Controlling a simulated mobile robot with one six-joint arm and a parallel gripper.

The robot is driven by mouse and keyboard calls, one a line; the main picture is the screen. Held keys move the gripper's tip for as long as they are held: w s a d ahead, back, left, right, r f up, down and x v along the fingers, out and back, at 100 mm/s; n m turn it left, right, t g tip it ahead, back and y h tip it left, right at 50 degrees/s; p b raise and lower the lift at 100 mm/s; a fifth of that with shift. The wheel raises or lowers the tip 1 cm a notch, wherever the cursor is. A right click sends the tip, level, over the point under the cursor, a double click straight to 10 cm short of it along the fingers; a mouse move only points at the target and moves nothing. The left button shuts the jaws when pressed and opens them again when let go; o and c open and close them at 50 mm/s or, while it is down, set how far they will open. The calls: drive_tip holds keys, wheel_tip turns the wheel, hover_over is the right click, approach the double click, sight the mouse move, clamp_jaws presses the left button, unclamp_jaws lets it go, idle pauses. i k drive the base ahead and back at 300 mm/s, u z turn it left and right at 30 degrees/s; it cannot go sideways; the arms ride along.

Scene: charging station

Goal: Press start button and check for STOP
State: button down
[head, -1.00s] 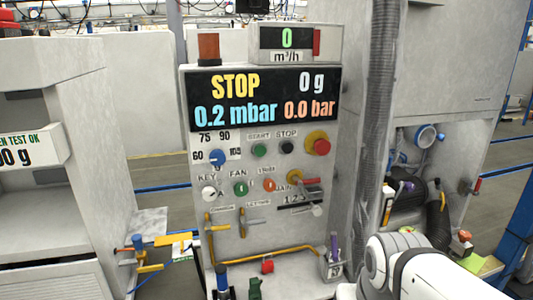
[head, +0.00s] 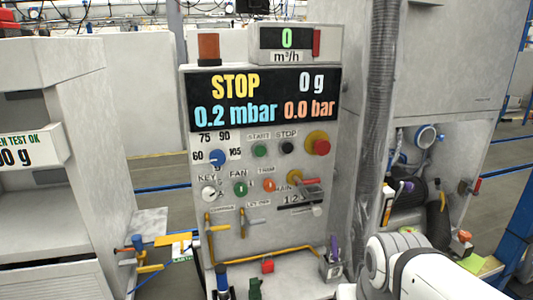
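The control panel (head: 265,185) stands upright in the middle of the head view. Its display (head: 264,98) reads STOP in yellow, 0 g in white, 0.2 mbar in blue and 0.0 bar in orange. The green start button (head: 260,151) sits under the START label, with nothing touching it. The black stop button (head: 287,147) is just to its right, under the STOP label. A red emergency button (head: 321,147) on a yellow ring is further right. My gripper is not in view; only a white part of my arm shows at the bottom right.
A blue knob (head: 217,158), a green fan switch (head: 240,188) and an orange switch (head: 268,185) are lower on the panel. A small readout (head: 287,39) above shows 0 m³/h. A grey hose (head: 378,110) runs down the right side. Yellow pipes and valves are at the panel's base.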

sight(260, 151)
drive_tip(key=k, duration=1.3)
drive_tip(key=u, duration=0.45)
drive_tip(key=i, duration=1.75)
drive_tip(key=z, duration=0.25)
